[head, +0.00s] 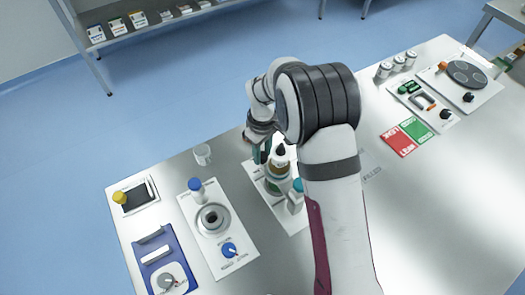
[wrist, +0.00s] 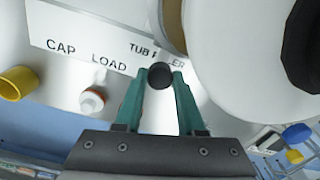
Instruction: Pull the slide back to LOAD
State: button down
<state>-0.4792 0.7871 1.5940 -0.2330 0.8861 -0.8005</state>
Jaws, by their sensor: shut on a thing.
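My gripper (wrist: 159,84) has its teal fingertips closed on a round black knob (wrist: 160,74), which looks like the slide's handle. The knob is beside a white label strip (wrist: 75,43) reading "CAP", "LOAD" and a partly hidden "TUB…ER". The LOAD word is to the left of the knob in the wrist view. The slide's body is mostly hidden. In the head view my gripper (head: 262,153) is at the back of the filler panel (head: 254,171), beside a dark-topped bottle (head: 279,170). My arm hides part of this station.
A blue-topped white container (head: 297,196) stands at the panel's front right. The capping panel (head: 221,258) with a blue knob is to the left. In the wrist view a large white round body (wrist: 235,50) is close on the right.

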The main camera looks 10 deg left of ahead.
jog(key=w+d, duration=0.5)
jog(key=shift+w+d, duration=0.15)
jog(key=shift+w, duration=0.05)
jog(key=c, duration=0.5)
grip_release()
jog(key=shift+r, duration=0.1)
notch_tip(320, 180, up, 16)
jog(key=shift+s, duration=0.1)
